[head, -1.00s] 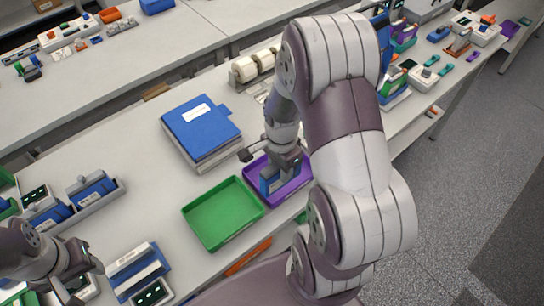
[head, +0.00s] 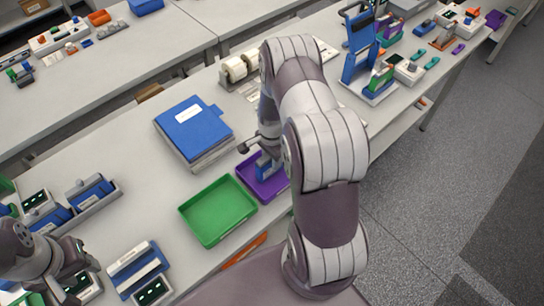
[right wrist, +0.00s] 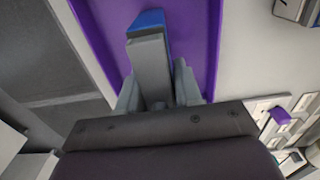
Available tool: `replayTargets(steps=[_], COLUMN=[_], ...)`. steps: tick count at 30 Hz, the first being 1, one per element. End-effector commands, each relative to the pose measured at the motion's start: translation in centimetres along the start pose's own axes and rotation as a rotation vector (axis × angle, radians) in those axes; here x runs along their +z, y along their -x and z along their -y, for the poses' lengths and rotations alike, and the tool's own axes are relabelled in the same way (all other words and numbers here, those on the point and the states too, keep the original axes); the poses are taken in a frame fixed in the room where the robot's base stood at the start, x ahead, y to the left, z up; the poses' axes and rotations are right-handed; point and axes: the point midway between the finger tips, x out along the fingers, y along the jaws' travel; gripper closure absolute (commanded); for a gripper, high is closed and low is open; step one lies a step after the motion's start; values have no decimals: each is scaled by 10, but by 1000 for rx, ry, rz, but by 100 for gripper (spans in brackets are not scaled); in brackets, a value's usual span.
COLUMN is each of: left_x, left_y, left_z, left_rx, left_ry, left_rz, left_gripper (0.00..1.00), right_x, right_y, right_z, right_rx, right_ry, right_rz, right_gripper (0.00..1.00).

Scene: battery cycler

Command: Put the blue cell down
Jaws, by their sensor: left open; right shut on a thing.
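The blue cell (head: 263,162) is in my right gripper (head: 270,172), over the purple tray (head: 246,186). The arm hides part of the tray and the fingertips in the head view. In the right wrist view the fingers (right wrist: 157,85) close on the cell, whose blue end (right wrist: 147,21) shows against the purple tray floor (right wrist: 195,25). I cannot tell whether the cell touches the floor. My left gripper (head: 76,277) is open at the lower left, above the bench.
A green tray (head: 218,209) sits just left of the purple one and looks empty. A blue binder on a stack (head: 194,128) lies behind them. Racks with blue cells (head: 90,194) stand at the left. A tall blue stand (head: 359,55) is at the back right.

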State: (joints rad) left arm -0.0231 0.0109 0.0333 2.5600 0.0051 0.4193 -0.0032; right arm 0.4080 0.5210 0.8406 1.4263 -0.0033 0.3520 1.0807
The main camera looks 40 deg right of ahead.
Motion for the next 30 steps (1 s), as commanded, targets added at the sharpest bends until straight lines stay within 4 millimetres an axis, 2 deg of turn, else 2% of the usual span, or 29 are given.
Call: replayTargets(steps=[2,3,4,5,12,17,30], left_x=[0,0,0,0,0,0,4], left_y=[-3,-2,-1,-1,-1,-4,-30], left_z=[0,0,0,0,0,0,0], left_rx=[0,0,0,0,0,0,0], left_ry=[0,0,0,0,0,0,0], left_rz=[0,0,0,0,0,0,0], left_gripper=[58,58,58,58,58,58,58], right_x=[0,0,0,0,0,0,0], right_y=[-3,-2,-2,-2,-1,9,104], right_z=[1,0,0,0,0,1,1], right_rx=[-1,0,0,0,0,-3,-4], right_ry=[0,0,0,0,0,0,0], right_rz=[-1,0,0,0,0,-2,-2], right_gripper=[100,53,43,40,40,40,40])
